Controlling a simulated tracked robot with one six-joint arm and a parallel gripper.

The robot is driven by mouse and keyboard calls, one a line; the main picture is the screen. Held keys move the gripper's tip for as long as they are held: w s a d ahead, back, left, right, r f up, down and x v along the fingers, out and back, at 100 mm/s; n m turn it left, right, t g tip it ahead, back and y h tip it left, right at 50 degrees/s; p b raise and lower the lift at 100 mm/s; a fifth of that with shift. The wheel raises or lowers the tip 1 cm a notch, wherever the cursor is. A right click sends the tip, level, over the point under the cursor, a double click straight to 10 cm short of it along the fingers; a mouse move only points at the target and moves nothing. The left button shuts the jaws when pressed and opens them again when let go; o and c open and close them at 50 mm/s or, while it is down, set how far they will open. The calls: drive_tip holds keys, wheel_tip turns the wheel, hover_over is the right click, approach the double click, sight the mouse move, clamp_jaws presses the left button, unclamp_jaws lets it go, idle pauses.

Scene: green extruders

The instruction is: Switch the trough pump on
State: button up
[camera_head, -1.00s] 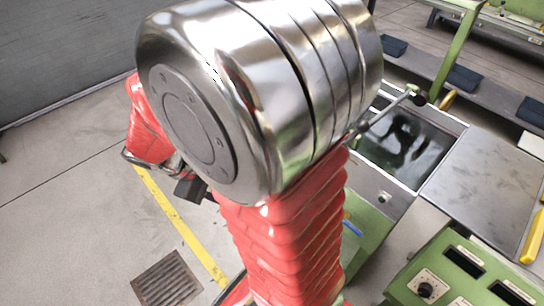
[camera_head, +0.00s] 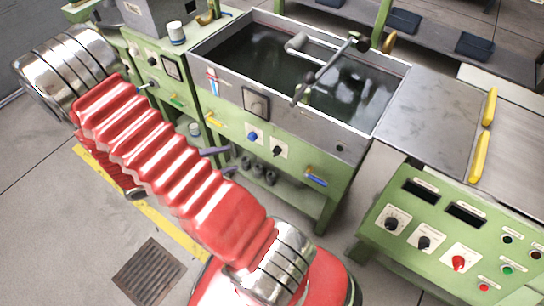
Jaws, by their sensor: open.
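The trough (camera_head: 395,110) is a green-framed metal tank of dark liquid, seen in the head view right of my arm. I cannot read which is the pump's switch. My gripper (camera_head: 227,161) is mostly hidden behind my red arm. Two dark bluish prongs, apparently its fingers, stick out apart below the trough's front panel, left of and below the knobs. Nothing shows between them.
Yellow (camera_head: 215,119) and blue (camera_head: 316,177) lever handles stick out of the trough's front. A bar with dark ends (camera_head: 325,70) crosses its top. A green control panel (camera_head: 455,235) stands at right. The floor at lower left is clear around a drain grate (camera_head: 148,272).

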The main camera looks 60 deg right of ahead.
drive_tip(key=s+d+f+n+h, duration=0.1)
drive_tip(key=d+f+n+h, duration=0.3)
drive_tip(key=f, duration=0.5)
drive_tip(key=n+t+h, duration=0.2)
drive_tip(key=n+t, duration=0.2)
drive_tip(key=n, duration=0.2)
approach(276, 152)
drive_tip(key=f+v, duration=0.1)
drive_tip(key=v, duration=0.5)
drive_tip(key=shift+w+d, duration=0.15)
drive_tip(key=shift+d, duration=0.05)
drive_tip(key=shift+d, duration=0.1)
drive_tip(key=x, duration=1.3)
drive_tip(key=shift+d+f, duration=0.2)
drive_tip(key=shift+d, duration=0.15)
drive_tip(key=c, duration=1)
